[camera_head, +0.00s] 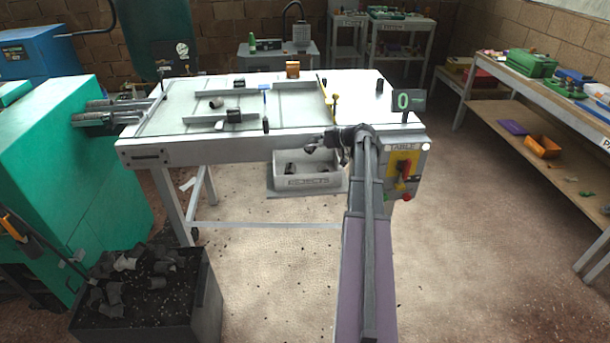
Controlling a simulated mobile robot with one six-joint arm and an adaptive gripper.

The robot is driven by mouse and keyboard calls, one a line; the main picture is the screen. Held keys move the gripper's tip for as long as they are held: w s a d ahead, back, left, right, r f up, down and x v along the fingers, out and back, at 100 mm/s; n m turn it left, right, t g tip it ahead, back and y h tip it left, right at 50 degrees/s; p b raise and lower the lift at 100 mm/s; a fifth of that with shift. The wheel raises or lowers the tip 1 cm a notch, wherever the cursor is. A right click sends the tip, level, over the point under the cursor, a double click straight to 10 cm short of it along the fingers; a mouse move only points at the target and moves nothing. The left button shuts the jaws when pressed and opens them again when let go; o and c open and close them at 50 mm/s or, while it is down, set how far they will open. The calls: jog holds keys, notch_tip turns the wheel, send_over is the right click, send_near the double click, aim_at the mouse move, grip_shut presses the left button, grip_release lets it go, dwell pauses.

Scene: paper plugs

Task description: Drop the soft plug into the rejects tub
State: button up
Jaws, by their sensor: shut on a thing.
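The rejects tub (308,182) is a pale, open-topped box with REJECTS on its front, low below the table's front edge. A few dark pieces show inside it. My gripper (322,146) is at the table's front edge, above the tub and toward its right side. It is shut on a small dark piece, taken as the soft plug; the gripper's own dark parts blend with it, so its outline is unclear. The piece is above the tub, apart from its rim as far as I can tell.
The white table (170,113) carries rails and several small plugs, including a brown one (217,103). A control panel (402,172) with a red button is right of my arm. A dark bin (205,300) of grey scraps stands front left. The floor right is clear.

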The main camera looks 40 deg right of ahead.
dwell(0.3)
jog(key=o, duration=0.8)
